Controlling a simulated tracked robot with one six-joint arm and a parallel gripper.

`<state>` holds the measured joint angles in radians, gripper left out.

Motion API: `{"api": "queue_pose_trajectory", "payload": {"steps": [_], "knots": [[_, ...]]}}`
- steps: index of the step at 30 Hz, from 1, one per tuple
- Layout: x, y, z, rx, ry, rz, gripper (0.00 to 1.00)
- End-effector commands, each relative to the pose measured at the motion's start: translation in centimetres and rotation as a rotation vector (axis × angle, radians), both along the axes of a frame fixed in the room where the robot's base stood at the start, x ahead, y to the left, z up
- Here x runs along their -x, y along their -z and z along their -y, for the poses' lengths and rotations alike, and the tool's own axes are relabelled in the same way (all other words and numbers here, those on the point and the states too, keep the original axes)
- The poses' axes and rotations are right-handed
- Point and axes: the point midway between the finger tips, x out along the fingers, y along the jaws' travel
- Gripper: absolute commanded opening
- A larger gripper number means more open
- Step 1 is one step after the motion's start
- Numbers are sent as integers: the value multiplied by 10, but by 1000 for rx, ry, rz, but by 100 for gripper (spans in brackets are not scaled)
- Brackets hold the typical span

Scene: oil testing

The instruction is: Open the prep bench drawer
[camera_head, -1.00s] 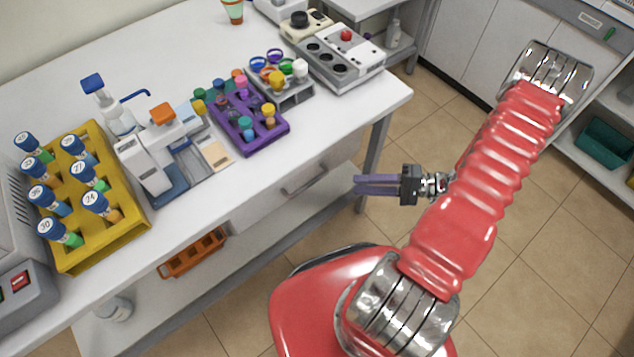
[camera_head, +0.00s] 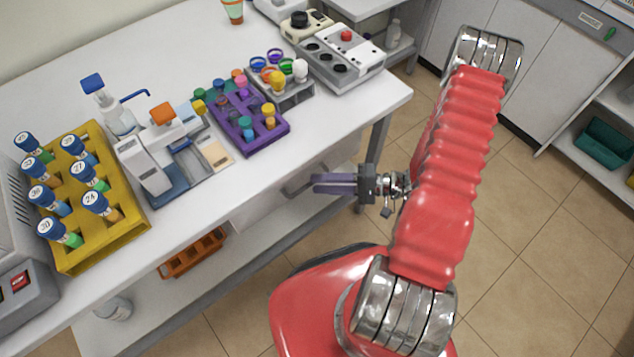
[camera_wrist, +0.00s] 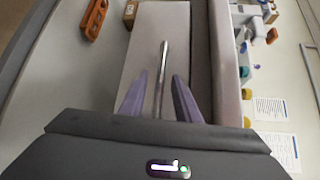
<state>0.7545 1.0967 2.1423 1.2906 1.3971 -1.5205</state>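The prep bench drawer (camera_head: 262,208) is a pale front under the white bench top (camera_head: 335,118), and it looks shut. Its slim metal bar handle (camera_wrist: 163,70) runs up the middle of the drawer front in the wrist view. The handle also shows in the head view (camera_head: 292,189), partly behind my fingers. My gripper (camera_head: 316,184) is in front of the drawer, with its purple-grey fingers pointing at the handle. In the wrist view my gripper (camera_wrist: 160,84) is open, with a finger on each side of the handle's near end. I cannot tell whether the fingers touch it.
An orange rack (camera_head: 194,252) lies on the lower shelf (camera_head: 150,300). A bench leg (camera_head: 374,145) stands behind my gripper. On the bench top are a yellow tube rack (camera_head: 72,255), a purple rack (camera_head: 262,140) and a device with a red button (camera_head: 338,58).

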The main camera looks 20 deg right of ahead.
Motion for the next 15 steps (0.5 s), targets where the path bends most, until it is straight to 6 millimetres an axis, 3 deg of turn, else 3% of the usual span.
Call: {"api": "queue_pose_trajectory", "payload": {"steps": [6,15], "knots": [[-8,3,-16,-1,-1,-1,29],[-9,3,-18,0,1,-1,29]]}}
